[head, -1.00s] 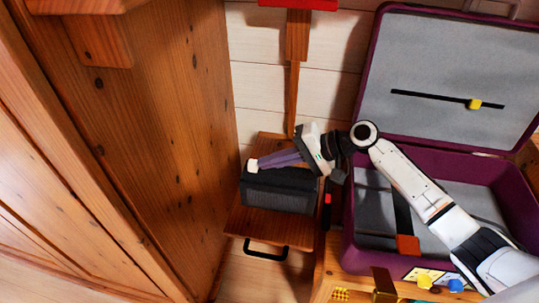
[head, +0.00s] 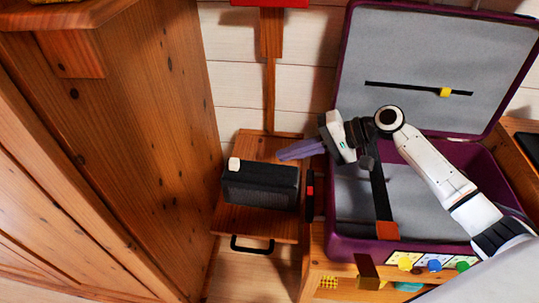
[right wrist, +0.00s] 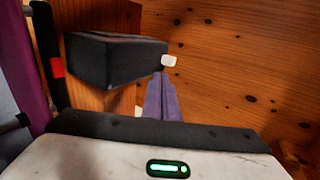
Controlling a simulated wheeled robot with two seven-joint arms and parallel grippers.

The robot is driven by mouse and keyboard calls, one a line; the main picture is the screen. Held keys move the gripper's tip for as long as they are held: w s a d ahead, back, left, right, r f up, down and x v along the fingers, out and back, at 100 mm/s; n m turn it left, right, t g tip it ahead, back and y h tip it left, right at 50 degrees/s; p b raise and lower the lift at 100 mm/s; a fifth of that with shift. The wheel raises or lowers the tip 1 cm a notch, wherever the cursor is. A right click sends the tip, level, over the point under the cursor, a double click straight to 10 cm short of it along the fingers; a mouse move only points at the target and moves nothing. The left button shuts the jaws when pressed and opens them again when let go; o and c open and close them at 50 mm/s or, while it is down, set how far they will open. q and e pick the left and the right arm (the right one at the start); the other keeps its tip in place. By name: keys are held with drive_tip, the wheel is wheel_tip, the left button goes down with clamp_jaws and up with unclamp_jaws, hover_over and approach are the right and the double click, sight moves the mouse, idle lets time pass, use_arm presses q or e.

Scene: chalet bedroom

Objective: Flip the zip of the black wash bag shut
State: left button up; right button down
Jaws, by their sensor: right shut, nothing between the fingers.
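The black wash bag (head: 262,188) stands on a small wooden shelf. Its white zip pull (head: 234,163) is at the left end of its top in the head view. In the right wrist view the bag (right wrist: 112,62) shows with the white pull (right wrist: 168,61) at its right corner. My right gripper (head: 281,155) has purple fingers, shut and empty, behind and above the bag's right part in the head view. In the right wrist view the fingers (right wrist: 161,80) point toward the bag, with their tips a little below the pull. My left gripper is not in view.
An open purple suitcase (head: 334,225) with a grey lining stands right of the bag. A tall wooden cabinet (head: 130,150) is on the left. The wooden shelf (head: 258,222) has a black handle (head: 251,244) at its front.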

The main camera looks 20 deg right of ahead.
drive_tip(key=shift+v, duration=1.75)
